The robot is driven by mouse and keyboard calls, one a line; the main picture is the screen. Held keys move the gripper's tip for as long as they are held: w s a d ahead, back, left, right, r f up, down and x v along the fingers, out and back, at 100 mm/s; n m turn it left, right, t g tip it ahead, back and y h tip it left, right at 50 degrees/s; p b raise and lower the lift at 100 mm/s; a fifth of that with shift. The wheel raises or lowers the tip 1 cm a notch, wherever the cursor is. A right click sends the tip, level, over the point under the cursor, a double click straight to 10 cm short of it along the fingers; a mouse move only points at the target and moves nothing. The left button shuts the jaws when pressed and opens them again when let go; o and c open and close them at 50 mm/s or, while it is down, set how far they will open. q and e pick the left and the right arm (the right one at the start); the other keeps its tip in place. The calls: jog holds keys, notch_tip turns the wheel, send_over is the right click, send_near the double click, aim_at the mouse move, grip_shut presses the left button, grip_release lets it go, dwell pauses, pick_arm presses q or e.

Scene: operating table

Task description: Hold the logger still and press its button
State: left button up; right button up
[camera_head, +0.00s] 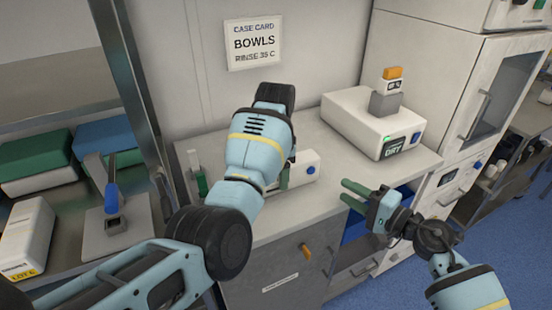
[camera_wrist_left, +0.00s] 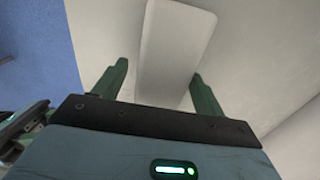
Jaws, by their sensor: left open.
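The logger (camera_head: 306,166) is a small white box with a blue button on its right end face, on the grey counter. My left arm hides much of it in the head view. In the left wrist view the white body (camera_wrist_left: 178,40) lies between the green fingers of my left gripper (camera_wrist_left: 160,72). The gripper is open, with a gap visible on both sides near the tips. One of its fingers shows beside the logger in the head view. My right gripper (camera_head: 343,191) is at the counter's front edge, right of the logger, its two green fingers apart and empty, pointing left.
A white dryer-like unit (camera_head: 362,124) with a small display stands at the back right of the counter (camera_head: 330,222). A case card (camera_head: 254,43) hangs on the wall. Shelves with boxes are at far left.

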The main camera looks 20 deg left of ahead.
pick_arm(q)
jog(key=shift+f, duration=0.5)
jog(key=c, duration=1.3)
pick_arm(e)
grip_shut()
dwell(0.9)
